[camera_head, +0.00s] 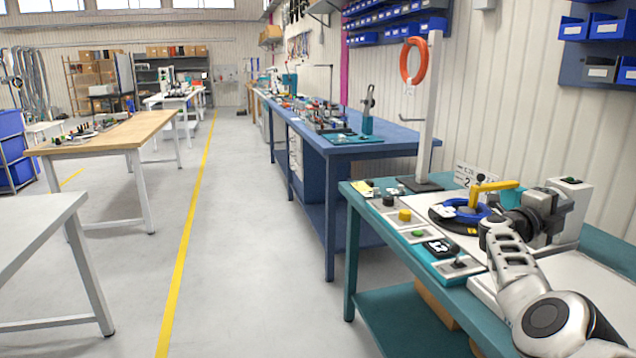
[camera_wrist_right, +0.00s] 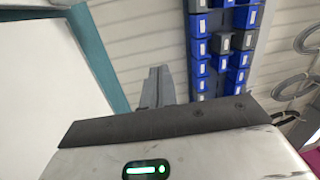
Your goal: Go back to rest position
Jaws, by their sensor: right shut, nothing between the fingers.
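My right arm comes in from the lower right of the head view and hangs over the teal workbench (camera_head: 353,279). My right gripper (camera_wrist_right: 157,86) is shut and empty in the wrist view, its narrow grey fingers together in front of the wall. A blue cable coil (camera_head: 464,211) lies on a black round base left of my wrist, beside a yellow arm (camera_head: 497,188); my wrist partly covers this area. My left gripper is not in view.
Several buttons and small boxes line the bench's left side. Blue bins (camera_wrist_right: 199,48) hang on the wall. A blue workbench (camera_head: 330,150) stands beyond; the floor aisle at left is clear.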

